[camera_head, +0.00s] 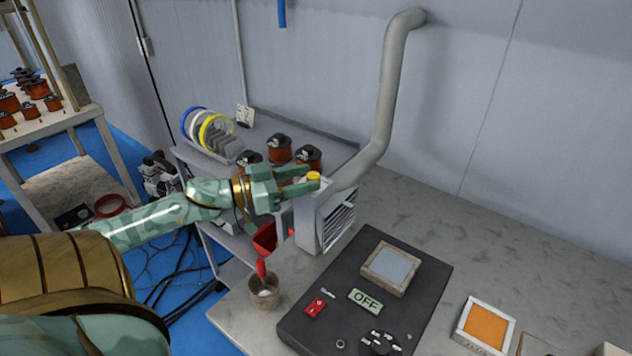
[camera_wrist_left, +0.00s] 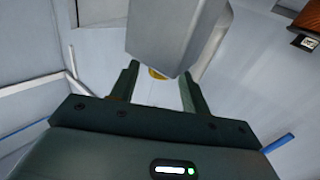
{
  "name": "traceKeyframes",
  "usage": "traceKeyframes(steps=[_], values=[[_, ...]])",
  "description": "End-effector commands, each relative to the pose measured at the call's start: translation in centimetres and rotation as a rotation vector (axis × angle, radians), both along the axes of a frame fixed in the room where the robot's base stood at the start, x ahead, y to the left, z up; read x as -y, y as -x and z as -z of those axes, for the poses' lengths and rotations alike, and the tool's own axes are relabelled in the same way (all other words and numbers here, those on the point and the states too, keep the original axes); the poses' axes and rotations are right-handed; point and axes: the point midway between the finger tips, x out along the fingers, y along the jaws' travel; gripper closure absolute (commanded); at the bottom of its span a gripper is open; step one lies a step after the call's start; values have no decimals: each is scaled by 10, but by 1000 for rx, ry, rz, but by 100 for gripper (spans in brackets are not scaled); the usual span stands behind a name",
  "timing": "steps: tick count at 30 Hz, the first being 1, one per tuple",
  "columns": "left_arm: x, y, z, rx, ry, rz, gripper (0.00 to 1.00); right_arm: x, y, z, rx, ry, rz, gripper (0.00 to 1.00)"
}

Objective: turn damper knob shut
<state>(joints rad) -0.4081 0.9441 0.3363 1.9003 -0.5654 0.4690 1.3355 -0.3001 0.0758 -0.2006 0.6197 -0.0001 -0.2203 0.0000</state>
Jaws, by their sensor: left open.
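The damper knob (camera_head: 313,176) is small and yellow, on top of the grey fume extractor box (camera_head: 309,222) at the back edge of the bench. My left gripper (camera_head: 305,180) reaches in from the left, with its fingertips at the knob. In the left wrist view the knob (camera_wrist_left: 157,73) shows at the edge of the grey box (camera_wrist_left: 175,35), between the two open fingers (camera_wrist_left: 160,85) and nearer the left one. I cannot tell whether either finger touches it. Part of the knob is hidden there. My right gripper is not in view.
A grey duct pipe (camera_head: 385,105) rises behind the box to the wall. A black control panel (camera_head: 335,285) with an OFF display lies in front. A cup with a red-handled tool (camera_head: 264,290) stands at the bench's left edge. A cart with spools (camera_head: 280,150) is behind my arm.

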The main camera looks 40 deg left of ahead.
Motion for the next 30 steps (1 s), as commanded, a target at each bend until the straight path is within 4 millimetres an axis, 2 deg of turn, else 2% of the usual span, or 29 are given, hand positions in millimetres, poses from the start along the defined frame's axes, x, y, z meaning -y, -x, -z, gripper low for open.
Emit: traceKeyframes(steps=[3, 6, 15, 16, 20, 21, 26, 30], values=[[8, -15, 2, 1, -1, 2, 53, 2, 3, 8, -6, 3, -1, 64], [11, -22, 1, 1, -1, 1, 53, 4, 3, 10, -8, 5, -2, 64], [13, -25, -1, 0, 0, 0, 53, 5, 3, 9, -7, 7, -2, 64], [13, -25, -1, 0, 0, 0, 56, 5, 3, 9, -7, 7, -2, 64], [13, -24, 0, 0, 0, 0, 92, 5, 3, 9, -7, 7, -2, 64], [13, -24, 0, 0, 0, 0, 97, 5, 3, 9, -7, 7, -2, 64], [13, -24, -1, 1, 0, -4, 97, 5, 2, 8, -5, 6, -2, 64], [13, -24, -4, 1, 3, -29, 97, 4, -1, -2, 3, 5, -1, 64]])
